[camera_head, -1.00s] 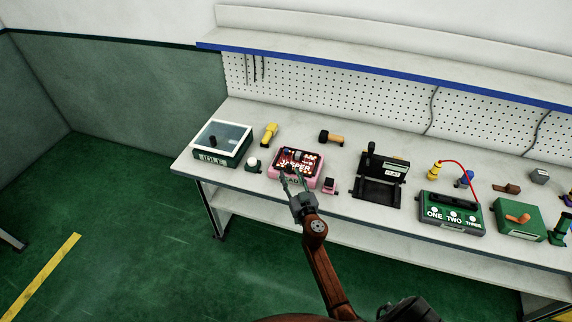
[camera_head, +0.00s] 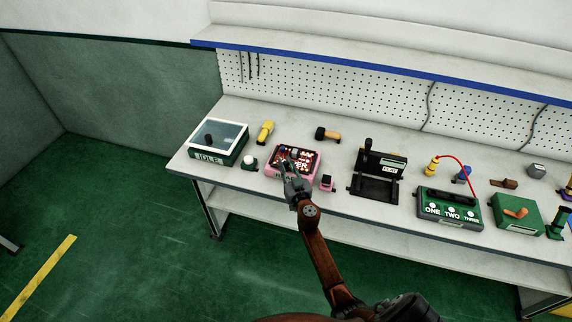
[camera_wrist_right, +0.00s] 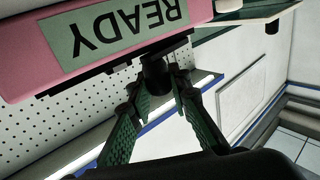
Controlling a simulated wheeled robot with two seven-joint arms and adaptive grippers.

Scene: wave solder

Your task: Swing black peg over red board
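In the right wrist view the pink box (camera_wrist_right: 25,60) fills the top left, with an upside-down READY label (camera_wrist_right: 125,28). My right gripper (camera_head: 288,168) reaches over the front of this box and covers part of the board. In the wrist view a short black peg (camera_wrist_right: 155,78) stands between the spread fingertips of my right gripper (camera_wrist_right: 160,88), close to the box. Contact between fingers and peg cannot be made out. My left gripper is not in view.
Left of the pink box are a green IDLE box (camera_head: 220,158), a white-topped button (camera_head: 249,163) and a yellow tool (camera_head: 265,131). Right of it are a small pink-and-black block (camera_head: 327,183), a black fixture (camera_head: 375,188) and a green ONE TWO THREE box (camera_head: 450,222).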

